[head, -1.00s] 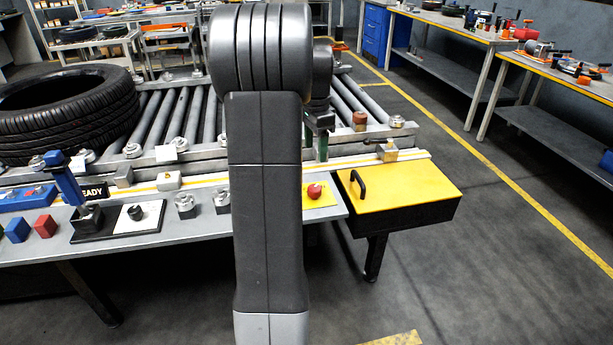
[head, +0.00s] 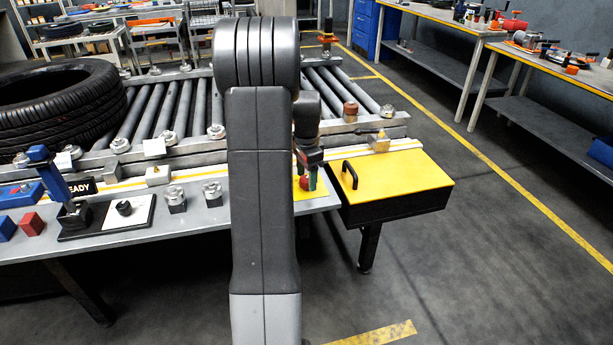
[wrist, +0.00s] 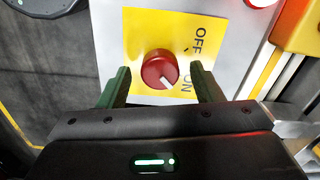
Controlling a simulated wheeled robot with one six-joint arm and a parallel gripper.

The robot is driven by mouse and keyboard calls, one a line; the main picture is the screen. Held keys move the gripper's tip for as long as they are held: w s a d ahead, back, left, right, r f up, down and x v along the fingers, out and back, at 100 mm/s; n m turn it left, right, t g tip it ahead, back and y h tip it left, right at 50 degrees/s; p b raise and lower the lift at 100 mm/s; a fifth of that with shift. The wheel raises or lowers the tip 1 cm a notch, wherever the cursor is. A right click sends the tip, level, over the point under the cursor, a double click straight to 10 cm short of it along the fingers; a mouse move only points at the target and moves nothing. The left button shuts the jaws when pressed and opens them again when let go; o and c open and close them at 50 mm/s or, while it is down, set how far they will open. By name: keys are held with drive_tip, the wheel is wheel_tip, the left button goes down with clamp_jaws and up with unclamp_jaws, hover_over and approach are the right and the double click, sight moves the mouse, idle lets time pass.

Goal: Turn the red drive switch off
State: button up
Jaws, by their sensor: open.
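The red drive switch (wrist: 159,69) is a round knob on a yellow plate (wrist: 143,24) marked OFF and ON. Its white pointer mark is turned toward the ON lettering. My gripper (wrist: 160,72) is open, with one green finger on each side of the knob. Gaps show between the knob and both fingers; I cannot tell how deep the fingers reach beside it. In the head view the switch (head: 304,184) sits near the right end of the grey bench, partly hidden by my gripper (head: 309,178).
A yellow-topped box (head: 400,178) with a black handle adjoins the bench on the right. A roller conveyor (head: 185,102) with a tyre (head: 60,105) lies behind. Clamps, blocks and a blue lever (head: 55,185) stand along the bench to the left. Floor at right is clear.

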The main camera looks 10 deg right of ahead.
drive_tip(key=shift+f, duration=0.15)
drive_tip(key=c, duration=1)
drive_tip(key=shift+n, duration=0.4)
drive_tip(key=n+p, duration=0.2)
drive_tip(key=n, duration=0.1)
drive_tip(key=shift+n, duration=0.4)
drive_tip(key=n+p, duration=0.1)
drive_tip(key=n, duration=0.3)
drive_tip(key=shift+n, duration=0.3)
drive_tip(key=n, duration=0.4)
drive_tip(key=shift+p, duration=0.4)
drive_tip(key=n, duration=0.4)
drive_tip(key=shift+n, duration=0.3)
